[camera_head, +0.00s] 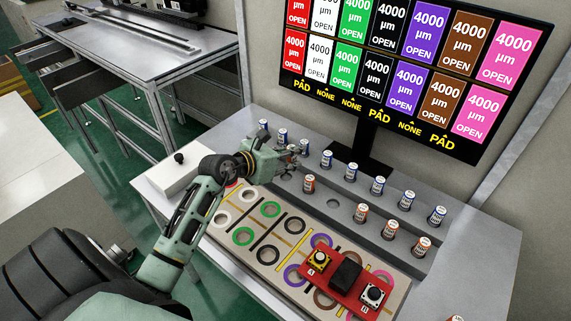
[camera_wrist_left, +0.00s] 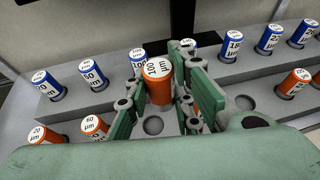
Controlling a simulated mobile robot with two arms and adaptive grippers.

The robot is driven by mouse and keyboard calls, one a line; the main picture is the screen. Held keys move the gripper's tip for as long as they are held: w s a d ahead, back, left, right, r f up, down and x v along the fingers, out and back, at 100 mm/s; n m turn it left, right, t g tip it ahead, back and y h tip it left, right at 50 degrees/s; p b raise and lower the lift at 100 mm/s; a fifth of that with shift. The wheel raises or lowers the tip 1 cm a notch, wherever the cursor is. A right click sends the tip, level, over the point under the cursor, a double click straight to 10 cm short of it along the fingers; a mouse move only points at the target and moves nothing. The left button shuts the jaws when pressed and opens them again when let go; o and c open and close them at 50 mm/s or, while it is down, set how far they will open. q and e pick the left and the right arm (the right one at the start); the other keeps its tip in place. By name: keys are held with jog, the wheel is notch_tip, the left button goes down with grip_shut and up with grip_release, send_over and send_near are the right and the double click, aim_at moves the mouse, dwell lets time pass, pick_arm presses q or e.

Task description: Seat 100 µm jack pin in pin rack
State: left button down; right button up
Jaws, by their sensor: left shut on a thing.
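My left gripper (camera_head: 290,158) is over the left part of the grey stepped pin rack (camera_head: 440,262). In the left wrist view its green fingers (camera_wrist_left: 165,95) are shut on an orange jack pin (camera_wrist_left: 158,82) with a white top reading 100 µm. The pin is upright and appears raised above the rack. An empty round hole (camera_wrist_left: 153,126) shows just in front of it, in the row of orange pins. In the head view the held pin is hard to make out among the fingers. My right gripper is not in view.
Blue pins (camera_head: 379,186) stand along the rear step. Orange pins (camera_head: 309,183) stand along the front step, one close beside my gripper. Another empty hole (camera_head: 333,203) lies further right. A red button box (camera_head: 347,281) sits on the ringed board. A monitor (camera_head: 400,60) stands behind.

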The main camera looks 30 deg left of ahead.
pick_arm(q)
jog(key=f, duration=0.1)
jog(key=a+f, duration=0.1)
jog(key=f, duration=0.1)
jog(key=a+f, duration=0.1)
jog(key=f, duration=0.1)
jog(key=shift+w+a+f, duration=0.1)
jog(key=shift+w+f, duration=0.05)
jog(key=shift+w, duration=0.15)
jog(key=shift+f+b, duration=0.4)
jog(key=shift+f, duration=0.25)
jog(key=c, duration=1.5)
grip_release()
